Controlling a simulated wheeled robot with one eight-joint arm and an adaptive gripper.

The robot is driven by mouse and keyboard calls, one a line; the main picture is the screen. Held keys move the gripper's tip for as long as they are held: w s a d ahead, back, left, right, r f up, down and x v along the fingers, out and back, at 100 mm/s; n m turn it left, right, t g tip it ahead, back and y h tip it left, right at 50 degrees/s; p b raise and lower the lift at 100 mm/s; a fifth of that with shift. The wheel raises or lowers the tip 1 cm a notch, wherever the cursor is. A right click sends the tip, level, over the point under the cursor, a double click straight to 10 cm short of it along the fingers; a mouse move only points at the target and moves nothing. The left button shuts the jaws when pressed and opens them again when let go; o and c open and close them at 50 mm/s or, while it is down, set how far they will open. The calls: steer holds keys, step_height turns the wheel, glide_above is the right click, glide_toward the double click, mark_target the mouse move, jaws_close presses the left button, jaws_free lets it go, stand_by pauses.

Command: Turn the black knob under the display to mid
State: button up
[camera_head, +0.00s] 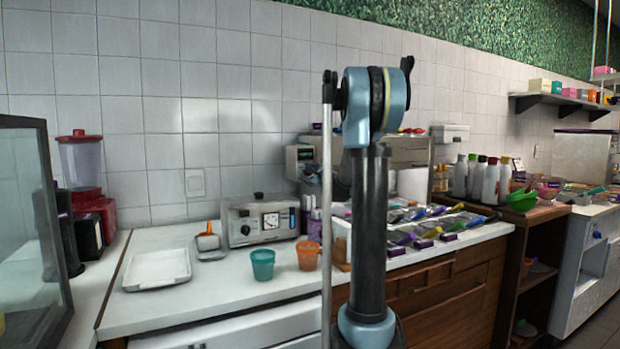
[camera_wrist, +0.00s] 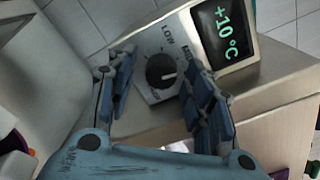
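The black knob (camera_wrist: 161,70) is round and sits on a light dial plate on the front of a metal machine. A white mark shows on its right side. "LOW" is printed above it, and a partly covered label beginning with M is at upper right. The display (camera_wrist: 222,32) beside it reads +10 °C in green; it also shows in the head view (camera_head: 305,154). My gripper (camera_wrist: 159,64) is open, with one blue finger on each side of the knob. The right finger covers part of the dial plate. Contact with the knob cannot be told.
In the head view, my arm hides part of the machine. Several topping scoops (camera_head: 425,232) lie to the right. The front left counter (camera_head: 215,287) is clear.

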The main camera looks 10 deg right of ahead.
steer(key=c, duration=0.9)
steer(key=shift+s+n, duration=0.1)
steer(key=shift+n, duration=1)
steer(key=o, duration=1.1)
